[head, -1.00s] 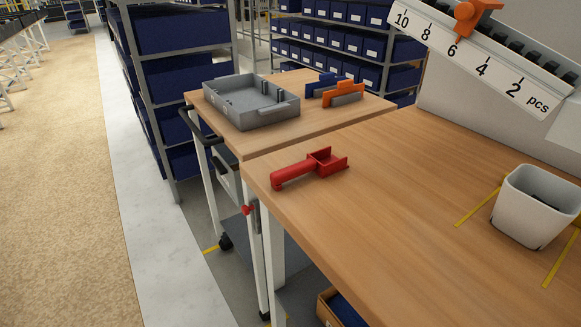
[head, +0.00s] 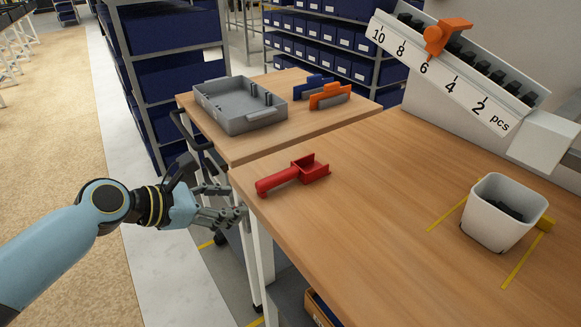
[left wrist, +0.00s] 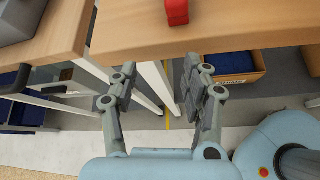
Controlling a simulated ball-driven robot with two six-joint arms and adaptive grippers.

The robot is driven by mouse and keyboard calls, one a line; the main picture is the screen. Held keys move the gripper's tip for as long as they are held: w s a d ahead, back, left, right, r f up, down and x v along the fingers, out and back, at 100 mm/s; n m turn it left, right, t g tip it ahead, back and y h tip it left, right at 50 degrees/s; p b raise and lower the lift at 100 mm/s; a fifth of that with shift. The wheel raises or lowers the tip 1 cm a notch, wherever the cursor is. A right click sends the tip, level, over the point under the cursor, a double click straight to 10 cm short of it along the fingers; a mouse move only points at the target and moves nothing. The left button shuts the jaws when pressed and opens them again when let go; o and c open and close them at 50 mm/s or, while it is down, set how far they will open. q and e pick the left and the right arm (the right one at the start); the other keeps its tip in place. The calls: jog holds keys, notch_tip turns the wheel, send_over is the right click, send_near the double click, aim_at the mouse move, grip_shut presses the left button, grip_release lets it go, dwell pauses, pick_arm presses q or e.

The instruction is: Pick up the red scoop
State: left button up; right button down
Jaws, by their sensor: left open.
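The red scoop (head: 293,175) lies on the wooden table top (head: 370,210) near its left corner, handle toward the table's left edge. Its handle end also shows at the top of the left wrist view (left wrist: 177,12). My left gripper (head: 232,203) is open and empty. It is just left of the table's edge in the head view, a short way from the scoop's handle and not touching it. In the left wrist view its two fingers (left wrist: 158,88) are spread apart with nothing between them. My right gripper is not in view.
A white bin (head: 490,225) with dark parts stands at the right. Behind is a cart with a grey tray (head: 225,118), and blue (head: 313,88) and orange (head: 330,97) tools. A white counting rail (head: 450,80) rises at the back. The table around the scoop is clear.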

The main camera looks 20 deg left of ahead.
pick_arm(q)
jog(key=n+h, duration=0.2)
send_near(288, 171)
jog(key=w, duration=0.1)
jog(key=w+d+f, duration=0.1)
jog(key=w+f, duration=0.1)
jog(key=shift+d+t, duration=0.3)
jog(key=x, duration=0.6)
jog(key=shift+s+d+r+b, duration=0.2)
jog(key=shift+d+b, duration=0.1)
grip_shut()
